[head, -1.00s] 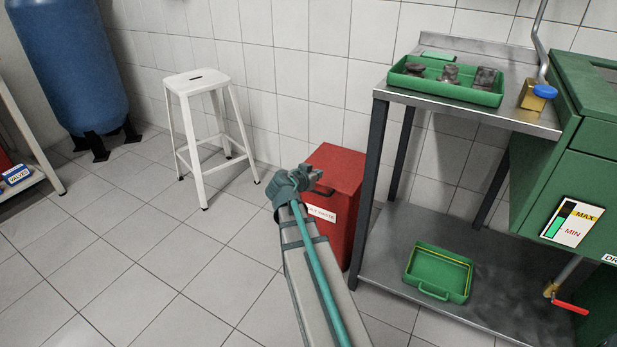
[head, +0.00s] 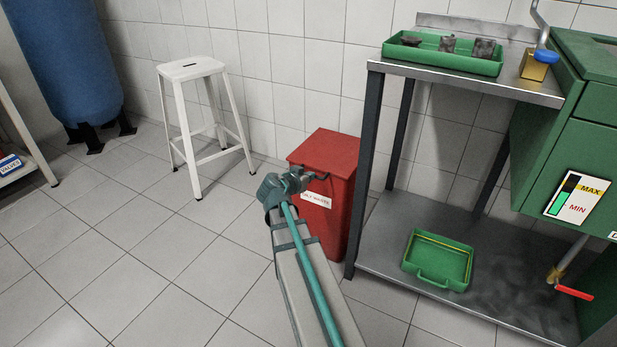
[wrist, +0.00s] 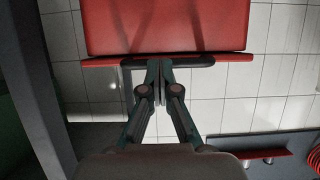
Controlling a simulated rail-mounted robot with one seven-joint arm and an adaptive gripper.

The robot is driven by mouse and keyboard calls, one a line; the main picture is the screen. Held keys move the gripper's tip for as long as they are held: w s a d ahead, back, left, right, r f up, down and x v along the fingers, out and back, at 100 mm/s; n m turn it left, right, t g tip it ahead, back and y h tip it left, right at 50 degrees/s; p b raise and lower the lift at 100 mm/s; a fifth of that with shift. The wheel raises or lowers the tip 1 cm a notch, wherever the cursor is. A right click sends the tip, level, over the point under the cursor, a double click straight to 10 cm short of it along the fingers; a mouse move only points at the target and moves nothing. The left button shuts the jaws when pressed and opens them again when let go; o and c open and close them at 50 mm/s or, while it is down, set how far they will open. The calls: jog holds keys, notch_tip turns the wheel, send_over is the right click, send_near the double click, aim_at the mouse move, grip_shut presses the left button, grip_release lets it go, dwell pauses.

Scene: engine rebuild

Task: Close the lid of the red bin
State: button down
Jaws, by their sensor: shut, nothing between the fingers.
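The red bin (head: 341,215) stands on the floor left of the metal table, with a white label on its front. Its red lid (head: 326,150) appears to lie flat across the top; I cannot tell whether a small gap is left under it. A dark handle (head: 322,183) sits at the lid's front edge. My gripper (head: 303,175) is shut and empty in front of the bin, close to the handle. In the wrist view my gripper (wrist: 160,65) has its fingertips together, overlapping the dark handle bar (wrist: 195,62); whether they touch is unclear. Part of the bin's front is hidden behind my arm.
A white stool (head: 192,70) stands left of the bin, near the wall. The metal table (head: 385,240) is close on the right, with a green tray (head: 438,260) on its lower shelf. The floor (head: 130,250) to the left is clear.

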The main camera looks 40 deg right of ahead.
jog(key=shift+f, duration=0.1)
jog(key=p+v, duration=0.4)
jog(key=v, duration=0.8)
jog(key=s+a+f+n+g+y, duration=0.4)
jog(key=s+a+f, duration=0.15)
jog(key=f, duration=0.35)
jog(key=s+a+f+n+g+y, duration=0.3)
jog(key=s+a+f+g, duration=0.15)
jog(key=s+f, duration=0.35)
jog(key=s+a+f+n+g+y, duration=0.3)
jog(key=s+a+f, duration=0.3)
jog(key=s+a, duration=0.3)
jog(key=s+a+f+n+g+y, duration=0.35)
jog(key=s+a+f, duration=0.35)
jog(key=s+a, duration=0.25)
jog(key=s+r+t+p, duration=0.1)
jog(key=s+r+p, duration=0.1)
jog(key=r+p, duration=0.8)
jog(key=s+r+t+h+p, duration=0.1)
jog(key=r+p, duration=0.9)
jog(key=p, duration=1.6)
jog(key=shift+s+d+t+p, duration=0.3)
jog(key=shift+s+t, duration=0.3)
jog(key=shift+s, duration=0.55)
